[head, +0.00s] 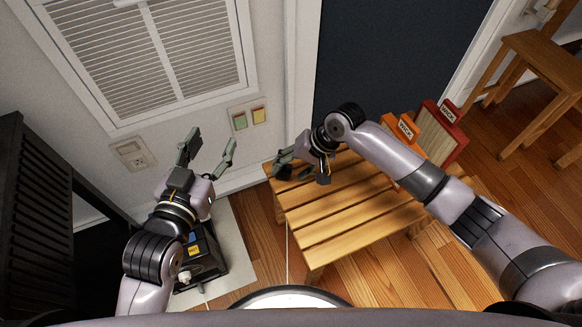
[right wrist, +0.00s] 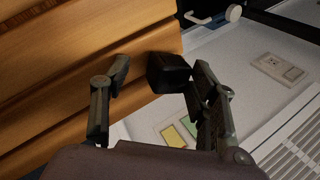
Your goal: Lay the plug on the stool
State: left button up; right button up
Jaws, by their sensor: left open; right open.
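A small dark block (head: 285,173), which looks like the plug, is at the back left corner of the slatted wooden stool (head: 335,222). In the right wrist view the block (right wrist: 168,73) sits at the stool's edge (right wrist: 60,85), between the fingers, closer to the right-hand one; I cannot tell if it touches. My right gripper (head: 302,172) is open around it, low over the corner. My left gripper (head: 212,142) is open and empty, raised near the wall, left of the stool. A white plug-like piece (head: 186,275) with a cord is on a black box (head: 210,262) below my left arm.
A wall outlet (head: 132,153) and a plate with green and yellow switches (head: 247,117) are on the wall. Orange (head: 404,130) and red (head: 440,140) labelled boxes stand behind the stool's right end. Most stool slats are bare.

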jog(key=v, duration=1.1)
jog(key=shift+r, duration=0.35)
jog(key=shift+s+d, duration=0.1)
jog(key=shift+d, duration=0.05)
